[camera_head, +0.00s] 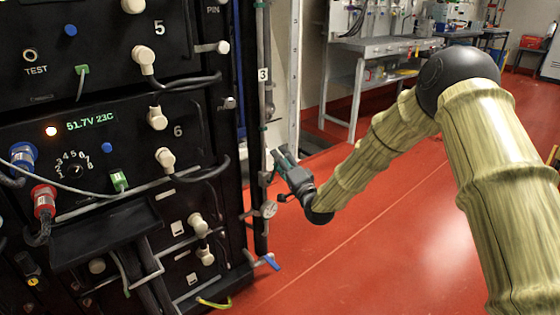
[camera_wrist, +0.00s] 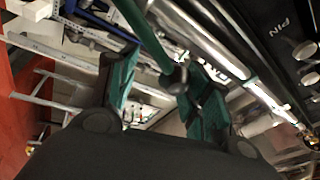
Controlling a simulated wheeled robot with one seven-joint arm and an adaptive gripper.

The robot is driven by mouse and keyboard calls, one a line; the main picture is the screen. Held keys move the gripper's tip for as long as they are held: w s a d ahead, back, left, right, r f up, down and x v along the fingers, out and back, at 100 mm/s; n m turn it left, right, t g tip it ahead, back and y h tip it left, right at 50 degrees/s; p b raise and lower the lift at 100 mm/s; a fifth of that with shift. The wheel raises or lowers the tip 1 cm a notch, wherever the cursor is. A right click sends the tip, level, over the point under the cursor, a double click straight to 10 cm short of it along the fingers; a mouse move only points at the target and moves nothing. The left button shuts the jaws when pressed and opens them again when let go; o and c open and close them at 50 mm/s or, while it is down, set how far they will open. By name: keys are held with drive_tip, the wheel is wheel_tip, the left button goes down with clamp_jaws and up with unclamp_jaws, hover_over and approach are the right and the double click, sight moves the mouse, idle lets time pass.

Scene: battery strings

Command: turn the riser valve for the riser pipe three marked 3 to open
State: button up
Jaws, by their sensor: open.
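The riser pipe (camera_head: 262,40) runs upright along the right edge of the black rack and carries a white tag marked 3 (camera_head: 263,75). Small fittings sit along it. A blue lever (camera_head: 271,262) shows low down, near the pipe's foot. My gripper (camera_head: 278,154) is beside the pipe, below the tag, with its fingers toward it. In the wrist view, my gripper (camera_wrist: 160,68) has its two green fingers apart. A thin green bar with a dark rounded end (camera_wrist: 178,76) shows between or just beyond them. I cannot tell whether the fingers touch it, nor which fitting is the valve.
The rack (camera_head: 110,100) fills the left, with cables and connectors jutting out. A round gauge (camera_head: 268,209) sits on the pipe below my gripper. A white upright post (camera_head: 286,70) stands close behind. A metal workbench (camera_head: 380,46) is at the back. The red floor (camera_head: 400,240) is open.

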drive_tip(key=v, duration=1.2)
drive_tip(key=shift+f, duration=0.1)
drive_tip(key=shift+w+d, duration=0.15)
drive_tip(key=c, duration=0.7)
drive_tip(key=w+d+m+g, duration=0.1)
drive_tip(key=d, duration=0.1)
drive_tip(key=w+d+m+g+y+p, duration=0.1)
drive_tip(key=d, duration=0.2)
drive_tip(key=w+d+r+m+g+y+p, duration=0.1)
drive_tip(key=w+d+g, duration=0.1)
drive_tip(key=shift+d+r+m, duration=0.1)
drive_tip(key=shift+d+m, duration=0.1)
drive_tip(key=shift+m, duration=0.1)
clamp_jaws()
drive_tip(key=w+a+r+b, duration=0.1)
drive_tip(key=w+a+b, duration=0.3)
drive_tip(key=a, duration=0.5)
drive_tip(key=shift+w+a+m+g, duration=0.15)
drive_tip(key=shift+w+m+g, duration=0.15)
drive_tip(key=shift+w, duration=0.55)
